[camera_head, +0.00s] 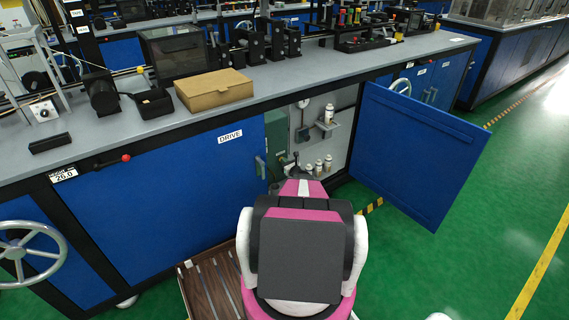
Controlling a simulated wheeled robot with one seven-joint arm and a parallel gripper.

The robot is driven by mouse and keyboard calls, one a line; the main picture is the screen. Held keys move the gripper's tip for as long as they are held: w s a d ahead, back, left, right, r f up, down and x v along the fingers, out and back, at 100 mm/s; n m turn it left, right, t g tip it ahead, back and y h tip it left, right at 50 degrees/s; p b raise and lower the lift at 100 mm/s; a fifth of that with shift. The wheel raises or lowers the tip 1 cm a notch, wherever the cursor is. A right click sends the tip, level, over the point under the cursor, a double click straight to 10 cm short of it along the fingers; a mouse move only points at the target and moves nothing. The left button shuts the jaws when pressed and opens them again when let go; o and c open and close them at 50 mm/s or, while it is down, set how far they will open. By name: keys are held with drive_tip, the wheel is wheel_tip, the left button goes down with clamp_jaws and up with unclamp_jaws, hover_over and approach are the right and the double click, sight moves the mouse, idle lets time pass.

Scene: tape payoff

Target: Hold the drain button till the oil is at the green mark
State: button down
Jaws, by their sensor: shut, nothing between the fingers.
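The cabinet under the bench, to the right of the label DRIVE (230,137), stands open. Inside is a green housing (277,132) against a pale back wall. A small light spot shows low on the housing, too small to read as a gauge. I cannot make out the drain button, the oil level or the green mark. My arm, magenta, white and dark grey, reaches toward the opening and covers its lower part. A dark shape (284,168) lies just beyond the arm; I cannot tell what it is. I cannot make out my gripper's fingers.
The blue door (415,150) is swung open to the right of the cabinet. White containers (328,114) stand on a shelf inside, with more (318,168) below. A cardboard box (213,90) lies on the bench. A handwheel (30,252) is at left. Green floor is clear at right.

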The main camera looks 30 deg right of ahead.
drive_tip(key=shift+w+d+f, duration=0.1)
drive_tip(key=shift+w+d, duration=0.05)
drive_tip(key=shift+w, duration=0.6)
drive_tip(key=s, duration=1.5)
drive_tip(key=shift+s+d, duration=0.25)
drive_tip(key=shift+d, duration=0.15)
